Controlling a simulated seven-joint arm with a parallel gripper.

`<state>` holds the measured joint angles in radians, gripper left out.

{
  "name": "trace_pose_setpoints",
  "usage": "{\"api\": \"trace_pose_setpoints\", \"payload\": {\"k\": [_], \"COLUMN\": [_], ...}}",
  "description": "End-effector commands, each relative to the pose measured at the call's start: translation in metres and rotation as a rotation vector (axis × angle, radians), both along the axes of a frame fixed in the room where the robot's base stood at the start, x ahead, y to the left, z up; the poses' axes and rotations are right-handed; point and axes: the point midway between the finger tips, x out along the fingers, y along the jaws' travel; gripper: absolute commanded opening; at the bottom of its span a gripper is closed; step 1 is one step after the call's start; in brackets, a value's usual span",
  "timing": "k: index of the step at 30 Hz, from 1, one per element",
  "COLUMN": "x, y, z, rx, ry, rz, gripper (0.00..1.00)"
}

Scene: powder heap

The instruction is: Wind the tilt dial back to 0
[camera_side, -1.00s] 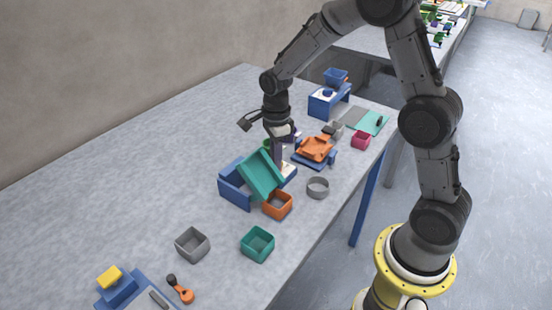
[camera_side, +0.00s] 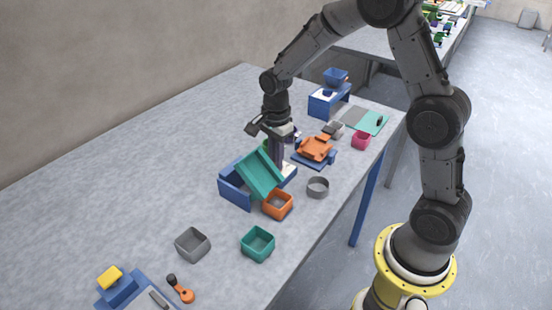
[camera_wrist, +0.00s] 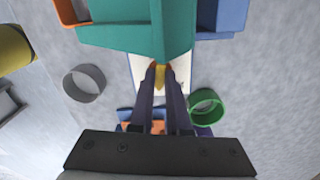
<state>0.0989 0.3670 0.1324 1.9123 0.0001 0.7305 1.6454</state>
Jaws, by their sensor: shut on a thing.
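The tilt dial shows as a small yellow knob (camera_wrist: 161,76) on a white plate (camera_wrist: 182,72) in the wrist view. My gripper (camera_wrist: 161,84) is shut on this knob, one dark finger on each side. The dial's marks and reading are too small to tell. The teal tray (camera_side: 260,176) sits tilted on its blue stand (camera_side: 235,190), right beside my gripper. The tray also fills the top of the wrist view (camera_wrist: 125,38). In the side view the fingers hide the knob.
An orange box (camera_side: 278,205) stands in front of the tray, and a grey ring (camera_side: 318,187) lies to the right. A green ring (camera_wrist: 207,106) is close to my fingers. An orange part on a blue base (camera_side: 315,150) stands behind. The table's left side is clear.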

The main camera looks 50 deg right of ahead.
Motion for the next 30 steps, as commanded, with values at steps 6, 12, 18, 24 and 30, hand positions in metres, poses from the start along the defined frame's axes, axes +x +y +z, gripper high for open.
{"api": "trace_pose_setpoints", "payload": {"k": [6,12,18,24,30], "x": [-0.0002,0.0000,0.0003,0.0003,0.0001], "y": [-0.0002,-0.0002,-0.0002,-0.0004,-0.0003], "z": [0.0010,0.0010,0.0013,0.0016,0.0014], "rx": [0.000,0.000,-0.001,-0.001,0.000], "ry": [0.000,-0.001,-0.002,-0.002,-0.001], "rz": [0.205,0.395,0.584,0.774,0.964], "gripper": [0.00,0.00,0.00,0.00,0.00]}}
